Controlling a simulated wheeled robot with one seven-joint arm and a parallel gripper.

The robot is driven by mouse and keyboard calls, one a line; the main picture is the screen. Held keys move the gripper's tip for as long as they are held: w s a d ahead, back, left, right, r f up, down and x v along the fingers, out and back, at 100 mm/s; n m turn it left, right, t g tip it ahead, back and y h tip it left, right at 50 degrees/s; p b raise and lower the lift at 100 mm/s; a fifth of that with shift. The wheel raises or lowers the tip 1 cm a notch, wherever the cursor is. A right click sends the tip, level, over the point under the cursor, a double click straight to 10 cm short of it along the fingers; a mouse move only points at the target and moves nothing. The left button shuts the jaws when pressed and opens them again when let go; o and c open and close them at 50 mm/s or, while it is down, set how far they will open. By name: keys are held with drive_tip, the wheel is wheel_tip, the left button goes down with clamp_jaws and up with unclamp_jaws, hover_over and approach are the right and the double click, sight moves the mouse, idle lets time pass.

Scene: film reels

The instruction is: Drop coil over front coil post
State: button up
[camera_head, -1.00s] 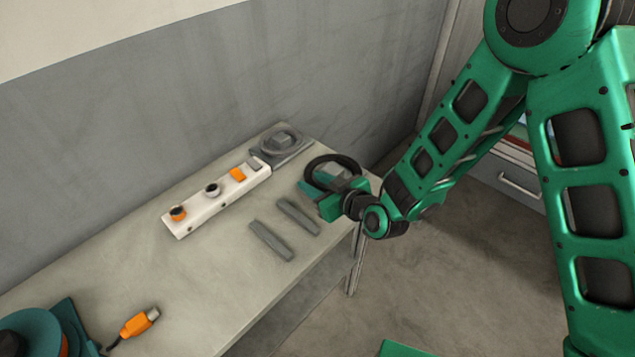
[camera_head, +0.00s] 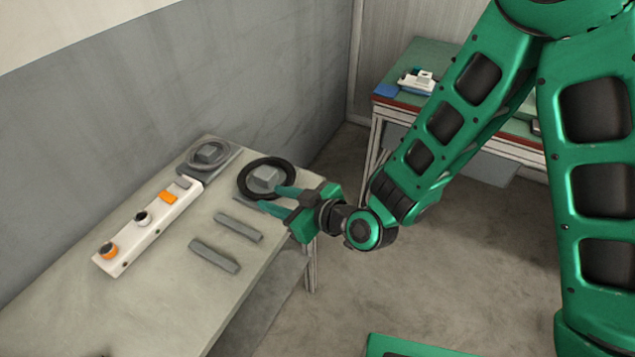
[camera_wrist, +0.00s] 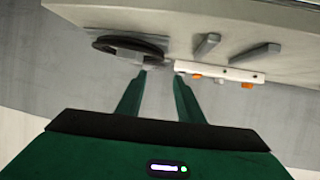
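The post's block shows inside the ring in the head view. In the wrist view the coil (camera_wrist: 120,44) is a dark disc close to the tabletop, with a grey part of the post beyond the fingertips. My gripper (camera_head: 270,199) is open, its two fingers apart and nothing visibly held between them. It is at the right side of the coil; whether a fingertip touches it I cannot tell. The fingers also show in the wrist view (camera_wrist: 161,75).
A grey ring (camera_head: 208,153) sits around another post on a plate at the back. A white panel (camera_head: 150,228) with orange and black parts lies along the table. Two grey bars (camera_head: 215,256) lie in front of it. Another table (camera_head: 418,52) stands behind my arm.

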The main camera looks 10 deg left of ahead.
drive_tip(key=w+d+r+m+h, duration=0.25)
drive_tip(key=w+d, duration=0.35)
drive_tip(key=d, duration=0.7)
drive_tip(key=w+d+r+m+h, duration=0.15)
drive_tip(key=w+d+h, duration=0.35)
drive_tip(key=d, duration=0.7)
drive_tip(key=s+d+r+m+h, duration=0.1)
drive_tip(key=d+m+h, duration=0.1)
drive_tip(key=d, duration=0.8)
drive_tip(key=s+d+r+m+h, duration=0.1)
drive_tip(key=d+r+m, duration=0.15)
drive_tip(key=d, duration=0.65)
drive_tip(key=s+d+r+m+g, duration=0.2)
drive_tip(key=s+d+m, duration=0.4)
drive_tip(key=s+d, duration=0.3)
drive_tip(key=s+d+r+m+g+h, duration=0.1)
drive_tip(key=s+d+r+m+g, duration=0.2)
drive_tip(key=s+d, duration=0.6)
drive_tip(key=s+r+m, duration=0.1)
drive_tip(key=s+m, duration=0.1)
drive_tip(key=s, duration=0.3)
drive_tip(key=shift+s+d+m+g, duration=0.15)
drive_tip(key=shift+s+m+g, duration=0.15)
drive_tip(key=shift+s+m, duration=0.05)
drive_tip(key=shift+h, duration=0.25)
